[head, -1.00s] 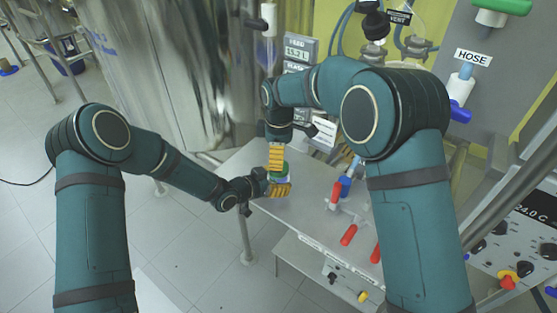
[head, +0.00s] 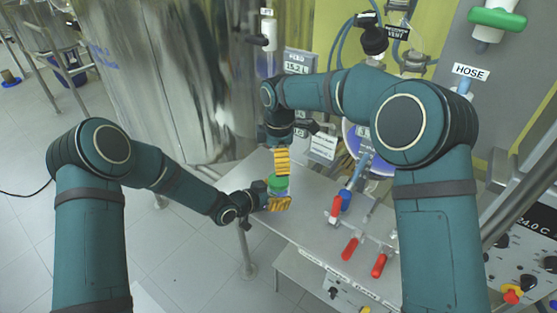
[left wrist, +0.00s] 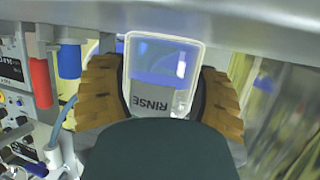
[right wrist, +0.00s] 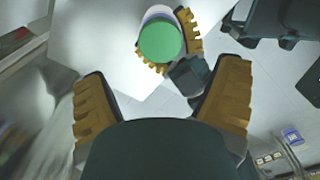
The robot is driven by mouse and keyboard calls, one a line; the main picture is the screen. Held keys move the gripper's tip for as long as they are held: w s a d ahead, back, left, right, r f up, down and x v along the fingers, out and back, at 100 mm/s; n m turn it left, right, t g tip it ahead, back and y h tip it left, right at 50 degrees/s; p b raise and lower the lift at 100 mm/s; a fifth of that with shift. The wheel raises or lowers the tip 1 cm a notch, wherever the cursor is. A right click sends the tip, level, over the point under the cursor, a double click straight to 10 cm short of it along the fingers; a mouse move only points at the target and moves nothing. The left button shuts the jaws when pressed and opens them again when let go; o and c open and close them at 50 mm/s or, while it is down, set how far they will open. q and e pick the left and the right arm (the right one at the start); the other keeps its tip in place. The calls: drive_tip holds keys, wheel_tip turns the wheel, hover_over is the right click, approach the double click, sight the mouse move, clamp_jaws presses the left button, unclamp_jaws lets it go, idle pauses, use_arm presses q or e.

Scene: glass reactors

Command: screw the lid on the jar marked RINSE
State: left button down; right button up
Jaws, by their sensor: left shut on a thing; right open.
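The jar marked RINSE (left wrist: 165,62) is clear, with its label showing in the left wrist view. My left gripper (head: 278,203) is shut on its sides, low over the table. The green lid (head: 277,184) is on top of the jar in the head view. In the right wrist view the lid (right wrist: 161,42) covers most of the jar, and the left gripper's fingers are around the jar below it. I cannot tell how tightly the lid sits. My right gripper (right wrist: 160,88) is open and empty, above the lid and apart from it, fingers pointing down.
The grey table (head: 310,218) has bare room around the jar. Red-handled valves (head: 349,249) and a blue-and-red fitting (head: 345,198) stand to the right. A large steel vessel (head: 185,80) is behind on the left, with display boxes (head: 298,62) beside it.

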sight(278, 179)
drive_tip(key=shift+f, duration=0.1)
drive_tip(key=shift+f, duration=3.95)
drive_tip(key=c, duration=1.3)
drive_tip(key=shift+m, duration=1.6)
drive_tip(key=o, duration=1.3)
drive_tip(key=shift+r, duration=0.1)
